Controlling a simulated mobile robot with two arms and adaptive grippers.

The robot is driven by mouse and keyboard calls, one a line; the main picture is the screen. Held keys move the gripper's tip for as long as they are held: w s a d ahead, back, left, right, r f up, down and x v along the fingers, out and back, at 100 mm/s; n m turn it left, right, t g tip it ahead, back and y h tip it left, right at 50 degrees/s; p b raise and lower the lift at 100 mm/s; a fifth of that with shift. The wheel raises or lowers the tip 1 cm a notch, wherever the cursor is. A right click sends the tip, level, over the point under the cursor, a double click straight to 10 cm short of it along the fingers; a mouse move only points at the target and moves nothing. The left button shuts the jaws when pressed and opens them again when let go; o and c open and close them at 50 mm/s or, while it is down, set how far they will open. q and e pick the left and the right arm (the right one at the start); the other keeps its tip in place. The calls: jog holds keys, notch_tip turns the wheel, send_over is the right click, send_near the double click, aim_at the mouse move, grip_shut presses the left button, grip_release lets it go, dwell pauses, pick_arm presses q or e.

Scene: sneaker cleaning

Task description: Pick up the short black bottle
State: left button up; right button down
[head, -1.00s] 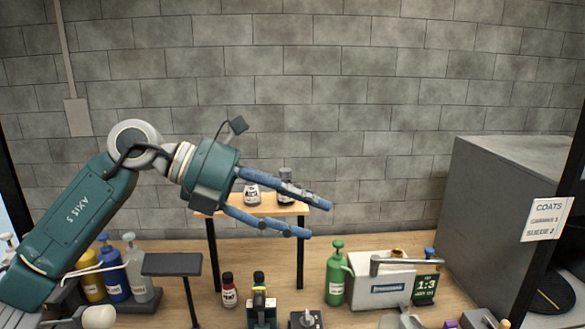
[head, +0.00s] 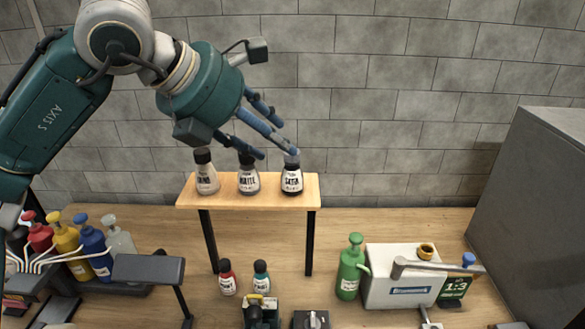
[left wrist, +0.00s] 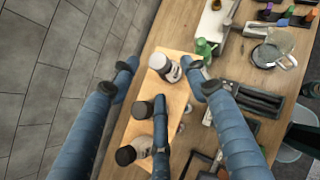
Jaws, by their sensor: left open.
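The short black bottle (head: 292,182), with a grey cap and a white label, stands upright at the right end of a small wooden shelf (head: 225,205). In the left wrist view the black bottle (left wrist: 172,73) sits between two spread blue fingers, its light cap facing the camera. My left gripper (head: 276,148) is open and empty, its fingers reaching down over the shelf from the upper left. One fingertip overlaps the bottle's cap in the head view; I cannot tell whether they touch. My right gripper is not in view.
A grey-labelled bottle (head: 248,180) and a pale bottle (head: 206,178) stand left of the black one on the shelf. A green pump bottle (head: 350,270) and white box (head: 388,268) are to the right.

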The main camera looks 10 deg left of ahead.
aim_at(286, 173)
pick_arm(q)
jog(key=p+x, duration=0.2)
jog(key=x, duration=0.3)
jog(key=shift+a+f+p, duration=0.2)
jog(key=shift+p, duration=0.2)
jog(key=shift+w+d+f, duration=0.15)
jog(key=shift+w+f, duration=0.05)
jog(key=shift+f, duration=0.05)
grip_shut()
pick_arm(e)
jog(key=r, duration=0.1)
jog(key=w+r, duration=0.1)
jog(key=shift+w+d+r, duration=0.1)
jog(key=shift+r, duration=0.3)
